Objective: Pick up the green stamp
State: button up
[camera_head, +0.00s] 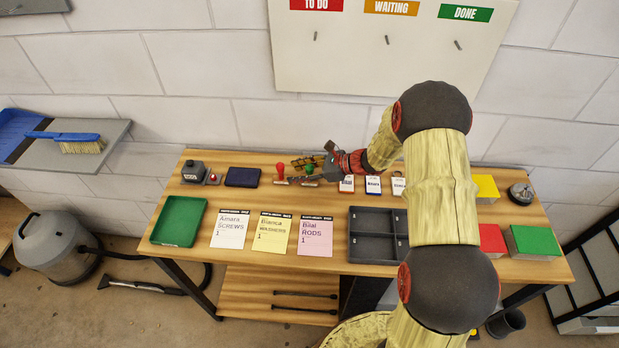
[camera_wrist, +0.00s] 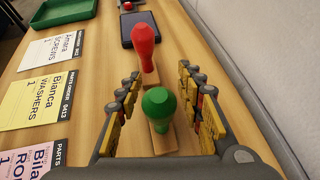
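The green stamp (camera_wrist: 158,107) has a round green knob on a wooden base. In the wrist view it stands between the two open fingers of my gripper (camera_wrist: 160,112), with gaps visible on both sides. In the head view the green stamp (camera_head: 309,170) is at the back of the bench, beside my gripper (camera_head: 308,170), and partly hidden by it. The red stamp (camera_wrist: 143,45) stands just beyond the green one in the wrist view; in the head view it is to the left (camera_head: 280,171).
A dark ink pad (camera_head: 242,177) lies left of the stamps. A green tray (camera_head: 179,222), several paper cards (camera_head: 273,233) and a dark divided tray (camera_head: 372,246) lie toward the front. Small name tags (camera_head: 373,186) lie right of the gripper. The wall is close behind.

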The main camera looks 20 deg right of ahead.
jog(key=shift+c, duration=0.5)
jog(key=c, duration=0.7)
grip_shut()
